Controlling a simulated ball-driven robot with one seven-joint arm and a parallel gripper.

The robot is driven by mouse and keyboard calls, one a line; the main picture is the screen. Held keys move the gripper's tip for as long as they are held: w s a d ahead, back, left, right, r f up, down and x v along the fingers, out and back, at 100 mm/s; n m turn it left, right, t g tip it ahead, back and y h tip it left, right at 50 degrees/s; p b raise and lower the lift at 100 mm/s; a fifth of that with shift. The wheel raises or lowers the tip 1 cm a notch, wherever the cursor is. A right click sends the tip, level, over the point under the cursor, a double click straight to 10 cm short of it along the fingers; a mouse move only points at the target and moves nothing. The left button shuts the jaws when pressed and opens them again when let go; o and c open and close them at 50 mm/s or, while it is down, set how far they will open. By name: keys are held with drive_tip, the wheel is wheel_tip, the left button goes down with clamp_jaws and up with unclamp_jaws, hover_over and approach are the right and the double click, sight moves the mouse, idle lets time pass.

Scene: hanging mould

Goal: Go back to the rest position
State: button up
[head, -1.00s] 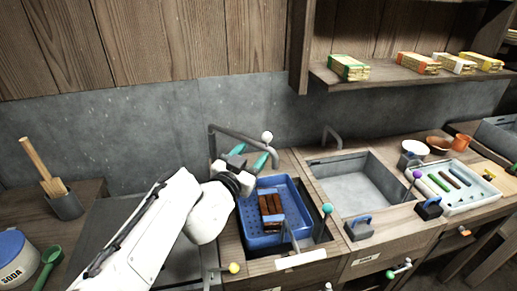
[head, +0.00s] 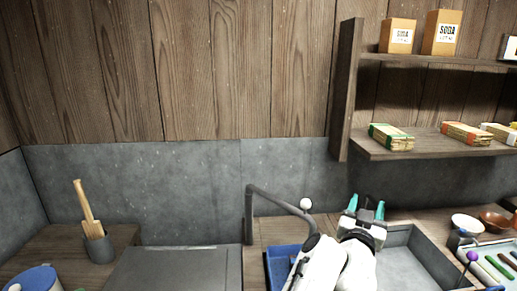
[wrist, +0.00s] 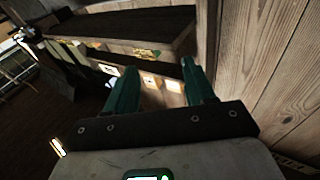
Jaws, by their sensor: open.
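My gripper (head: 366,208) is raised in front of the grey back wall, above the right-hand sink in the head view. Its two teal fingers point up and stand apart, with nothing between them. In the wrist view my gripper (wrist: 160,88) also shows open and empty, tilted towards the wooden shelf and wall. My white arm hides part of the blue basket (head: 280,268) at the bottom of the head view.
A wooden shelf (head: 440,143) with banded bundles (head: 391,136) and soda boxes (head: 442,32) juts out at the upper right. A bent tap (head: 270,198) stands left of my arm. Bowls (head: 466,223) stand at the right. A dark counter panel (head: 178,267) lies clear at the left.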

drive_tip(key=s+d+f+n+y, duration=0.25)
drive_tip(key=s+d+n, duration=0.2)
drive_tip(key=d, duration=0.55)
drive_tip(key=s+f+n+g+y, duration=0.2)
drive_tip(key=s+f+g+y, duration=0.2)
drive_tip(key=s+f, duration=0.5)
drive_tip(key=s+a+f+g+y, duration=0.1)
drive_tip(key=s+a+f+g, duration=0.2)
drive_tip(key=s+f, duration=0.3)
drive_tip(key=s+a+f+g+y, duration=0.1)
drive_tip(key=s+a+f+g, duration=0.2)
drive_tip(key=s, duration=1.3)
drive_tip(key=s+a+f+g+y, duration=0.1)
drive_tip(key=s+a+f+g, duration=0.2)
drive_tip(key=s+f+g, duration=0.3)
drive_tip(key=s+f, duration=0.4)
drive_tip(key=s, duration=0.1)
drive_tip(key=shift+s+a+f, duration=0.15)
drive_tip(key=shift+f, duration=0.05)
